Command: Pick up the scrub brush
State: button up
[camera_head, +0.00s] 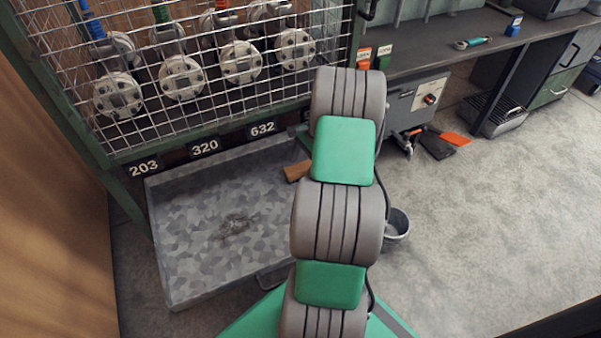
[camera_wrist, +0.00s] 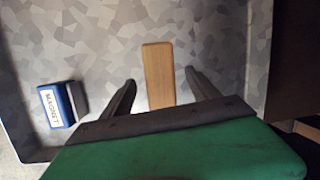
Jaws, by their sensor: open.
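The scrub brush shows as a plain wooden back in the wrist view (camera_wrist: 158,70), lying on the mottled grey floor of the metal tray (camera_wrist: 95,25). In the head view, a wooden end of it (camera_head: 296,171) shows beside my arm at the tray's right side. Its bristles are not visible. My gripper (camera_wrist: 160,78) is open, with one dark finger on each side of the brush's near part and gaps between. I cannot tell how far above the brush the fingers are. My arm hides the gripper in the head view.
A blue block labelled MAGNET (camera_wrist: 57,107) lies left of the gripper in the tray. The tray (camera_head: 162,245) stands below a wire cage (camera_head: 215,110) with flanged pipes. A bucket (camera_head: 397,228) stands right of my arm. Open concrete floor (camera_head: 480,230) lies right.

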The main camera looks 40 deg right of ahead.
jog(key=shift+f, duration=0.25)
dwell(0.3)
grip_shut()
dwell(0.7)
